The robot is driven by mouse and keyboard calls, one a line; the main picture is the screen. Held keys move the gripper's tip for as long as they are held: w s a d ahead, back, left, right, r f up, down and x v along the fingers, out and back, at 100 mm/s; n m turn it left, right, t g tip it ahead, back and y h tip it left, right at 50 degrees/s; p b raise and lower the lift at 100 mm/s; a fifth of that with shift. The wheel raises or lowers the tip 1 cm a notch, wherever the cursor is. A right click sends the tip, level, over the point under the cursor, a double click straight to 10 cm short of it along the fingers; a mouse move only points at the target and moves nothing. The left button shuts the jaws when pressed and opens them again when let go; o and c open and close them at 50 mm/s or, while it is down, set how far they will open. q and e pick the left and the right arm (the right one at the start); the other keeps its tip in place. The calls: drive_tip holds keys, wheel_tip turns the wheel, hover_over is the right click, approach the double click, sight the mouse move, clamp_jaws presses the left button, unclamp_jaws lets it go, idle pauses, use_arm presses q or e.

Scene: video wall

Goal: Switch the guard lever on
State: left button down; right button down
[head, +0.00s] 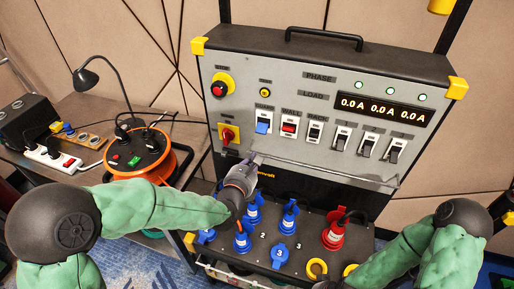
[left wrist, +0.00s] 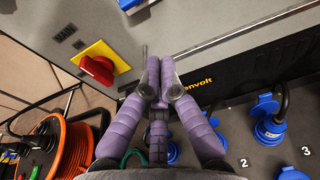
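The power panel (head: 330,85) has a row of lever switches. The leftmost is a blue lever (head: 263,126) under a label too small to read surely; I take it as the guard lever. Its blue lower end shows at the top edge of the left wrist view (left wrist: 129,4). Beside it are the red WALL lever (head: 289,128) and the RACK lever (head: 314,132). My left gripper (head: 255,160) is below the blue lever, in front of the panel's lower edge, apart from the lever. In the left wrist view its fingers (left wrist: 160,78) are together, with nothing visible between them. My right gripper is out of view.
A red rotary switch (head: 228,134) on a yellow plate, labelled MAIN, is left of my left gripper. A thin rail (head: 325,172) runs along the panel's lower front. Blue and red plugs (head: 333,236) stand below. An orange cable reel (head: 140,152) and desk lamp are left.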

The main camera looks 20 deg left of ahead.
sight(265, 139)
use_arm(q)
drive_tip(key=w, duration=0.3)
drive_tip(key=w+f+b, duration=0.1)
drive_tip(key=w, duration=0.2)
drive_tip(key=w+f, duration=0.1)
drive_tip(key=w, duration=0.2)
drive_tip(key=shift+d+b, duration=0.15)
drive_tip(key=shift+b, duration=0.2)
drive_tip(key=r, duration=0.1)
drive_tip(key=s+r, duration=0.1)
drive_tip(key=r, duration=0.1)
drive_tip(key=shift+s+r, duration=0.25)
drive_tip(key=shift+r, duration=0.15)
drive_tip(key=shift+r+p, duration=0.15)
drive_tip(key=shift+p, duration=0.35)
drive_tip(key=shift+s+g+p, duration=0.1)
drive_tip(key=shift+g+p, duration=0.35)
drive_tip(key=shift+g, duration=0.05)
drive_tip(key=shift+s+r+g+p, duration=0.1)
drive_tip(key=shift+r+g+p, duration=0.15)
drive_tip(key=shift+g+p, duration=0.95)
